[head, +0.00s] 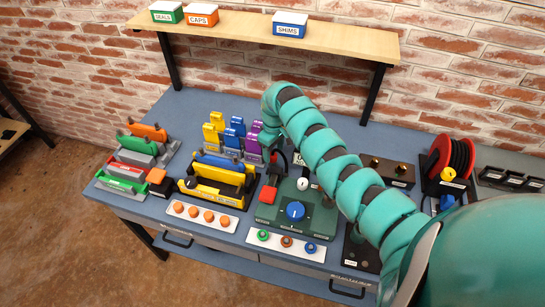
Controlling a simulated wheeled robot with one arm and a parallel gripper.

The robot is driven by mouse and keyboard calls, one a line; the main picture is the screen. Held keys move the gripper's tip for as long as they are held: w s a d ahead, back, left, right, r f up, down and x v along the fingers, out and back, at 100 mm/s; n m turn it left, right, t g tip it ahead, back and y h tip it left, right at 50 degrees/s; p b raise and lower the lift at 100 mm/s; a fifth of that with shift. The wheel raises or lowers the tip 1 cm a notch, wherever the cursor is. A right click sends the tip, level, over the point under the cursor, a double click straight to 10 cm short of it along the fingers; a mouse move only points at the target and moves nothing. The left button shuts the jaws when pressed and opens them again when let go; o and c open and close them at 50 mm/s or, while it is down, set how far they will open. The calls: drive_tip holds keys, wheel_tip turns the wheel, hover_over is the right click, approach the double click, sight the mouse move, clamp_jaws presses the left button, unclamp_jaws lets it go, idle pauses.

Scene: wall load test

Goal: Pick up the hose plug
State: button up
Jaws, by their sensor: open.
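My teal arm crosses the right half of the head view and bends down at its far end. My gripper (277,155) is a small dark shape below that bend, over the back of the green panel, beside the purple blocks. Its jaws are open, and I see nothing held between them. The arm hides part of the bench behind it. A red and black hose reel (435,155) stands at the right of the bench, with a yellow piece (448,174) at its front. I cannot tell whether this yellow piece is the hose plug. My gripper is far to its left.
A green panel (266,216) with a blue knob (295,211) sits mid-bench. Yellow, blue and purple blocks (232,135) crowd its left. A wooden shelf (340,40) with labelled boxes spans above the back. Dark holders (510,180) lie at far right.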

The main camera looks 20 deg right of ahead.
sight(273, 160)
drive_tip(key=shift+w+a+f+p, duration=0.15)
drive_tip(key=shift+f+p, duration=1.05)
drive_tip(key=shift+f, duration=1.95)
drive_tip(key=c, duration=1.1)
drive_tip(key=shift+c, duration=0.3)
wheel_tip(273, 160, up, 10)
drive_tip(key=b, duration=0.3)
